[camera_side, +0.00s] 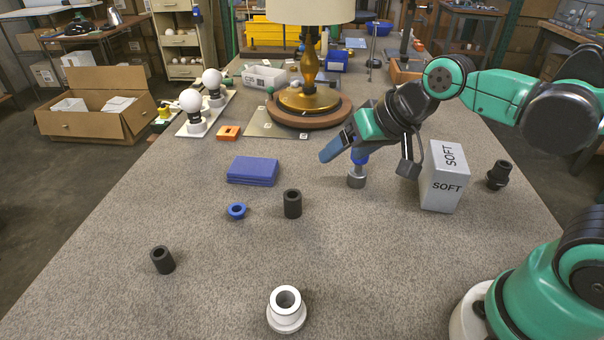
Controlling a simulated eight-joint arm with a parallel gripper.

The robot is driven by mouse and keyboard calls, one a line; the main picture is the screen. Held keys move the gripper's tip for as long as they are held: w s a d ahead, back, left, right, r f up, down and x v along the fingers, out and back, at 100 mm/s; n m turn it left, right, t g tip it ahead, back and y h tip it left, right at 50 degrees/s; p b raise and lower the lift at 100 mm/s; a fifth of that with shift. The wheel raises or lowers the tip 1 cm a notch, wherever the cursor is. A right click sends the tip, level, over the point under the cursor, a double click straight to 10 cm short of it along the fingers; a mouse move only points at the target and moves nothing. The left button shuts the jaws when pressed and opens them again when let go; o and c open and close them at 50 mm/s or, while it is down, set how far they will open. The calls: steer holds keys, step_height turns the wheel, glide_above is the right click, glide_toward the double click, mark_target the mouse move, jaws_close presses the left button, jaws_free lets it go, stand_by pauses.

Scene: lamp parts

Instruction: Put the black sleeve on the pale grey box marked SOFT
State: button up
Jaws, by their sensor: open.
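The pale grey box marked SOFT (441,188) stands upright on the table at right of centre, with nothing on its top. A black sleeve (293,207) stands upright near the table's middle. A second black sleeve (162,262) stands toward the front left. Whether that finger touches the box, I cannot tell. A small blue and silver part (356,181) stands below the open jaws. Both sleeves are apart from the gripper.
A black stepped fitting (498,176) stands right of the box. A blue ring (236,211), a blue block (252,172) and a white flanged socket (286,317) sit left and in front. A lamp (309,80) stands behind. The front left table is mostly clear.

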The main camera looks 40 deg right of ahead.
steer(key=w+a+m+y, duration=0.4)
steer(key=w+a+m, duration=0.2)
steer(key=a, duration=0.2)
steer(key=m+y, duration=0.4)
steer(key=m, duration=0.5)
glide_toward(154, 255)
steer(key=w+d+r, duration=0.2)
steer(key=w+d, duration=0.1)
steer(key=w, duration=0.1)
steer(key=a+f+m, duration=0.1)
steer(key=a+m, duration=0.1)
steer(key=a+f+m+y, duration=0.1)
steer(key=a+f+m, duration=0.1)
steer(key=s+a+f+m+y, duration=0.1)
steer(key=a+f+m, duration=0.1)
steer(key=shift+a+f+g, duration=0.1)
steer(key=shift+g, duration=0.3)
steer(key=shift+x, duration=2.75)
jaws_close()
